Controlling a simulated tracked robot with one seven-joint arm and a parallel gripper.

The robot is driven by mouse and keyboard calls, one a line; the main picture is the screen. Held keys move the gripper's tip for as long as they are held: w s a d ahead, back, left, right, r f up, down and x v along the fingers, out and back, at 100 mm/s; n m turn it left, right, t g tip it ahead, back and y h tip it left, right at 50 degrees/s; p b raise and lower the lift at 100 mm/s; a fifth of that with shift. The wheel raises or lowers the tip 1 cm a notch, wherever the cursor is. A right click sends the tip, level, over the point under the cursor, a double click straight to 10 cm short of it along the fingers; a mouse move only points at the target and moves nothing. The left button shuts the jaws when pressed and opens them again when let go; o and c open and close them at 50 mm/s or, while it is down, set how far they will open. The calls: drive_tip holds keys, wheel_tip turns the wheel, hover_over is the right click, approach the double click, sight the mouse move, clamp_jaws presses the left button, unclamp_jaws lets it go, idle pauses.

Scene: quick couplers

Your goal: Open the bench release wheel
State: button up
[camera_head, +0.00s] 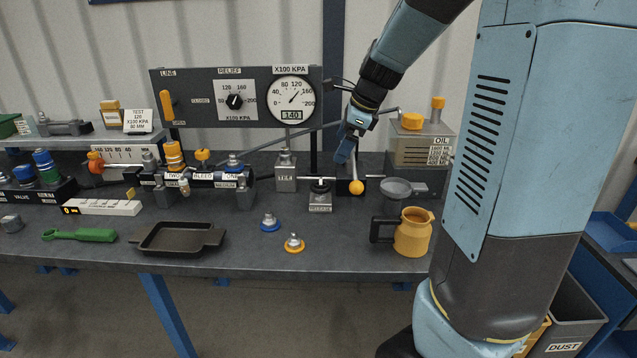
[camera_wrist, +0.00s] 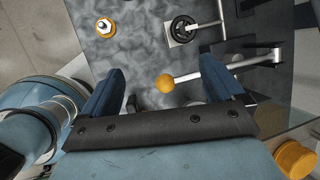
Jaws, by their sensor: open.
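The bench release wheel (camera_head: 320,186) is a small black handwheel on a grey block with a label, near the middle of the bench. In the wrist view the wheel (camera_wrist: 183,29) shows at the top, beyond my fingertips and slightly right of centre. My gripper (camera_head: 346,151) is above the bench, to the right of the wheel and higher than it. In the wrist view my gripper (camera_wrist: 162,68) is open, with its two blue fingers wide apart. A yellow ball knob (camera_wrist: 165,83) on a pale lever appears between the fingers, with no visible contact.
The lever's yellow knob (camera_head: 356,187) stands just right of the wheel. A grey funnel (camera_head: 396,189), yellow jug (camera_head: 413,235) and oil can (camera_head: 421,143) are further right. The gauge panel (camera_head: 194,97) rises behind. Two small couplers (camera_head: 294,244) (camera_head: 270,222) lie in front.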

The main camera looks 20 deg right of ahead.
sight(321, 184)
drive_tip(key=w+f+m, duration=0.2)
drive_tip(key=w+f, duration=0.1)
drive_tip(key=f, duration=0.2)
drive_tip(key=w+a+f+m, duration=0.1)
drive_tip(key=w+f+m, duration=0.1)
drive_tip(key=w+f, duration=0.2)
drive_tip(key=w+a+f+m, duration=0.1)
drive_tip(key=w+f, duration=0.3)
drive_tip(key=f, duration=0.4)
drive_tip(key=shift+f+m, duration=0.1)
drive_tip(key=shift+m, duration=0.5)
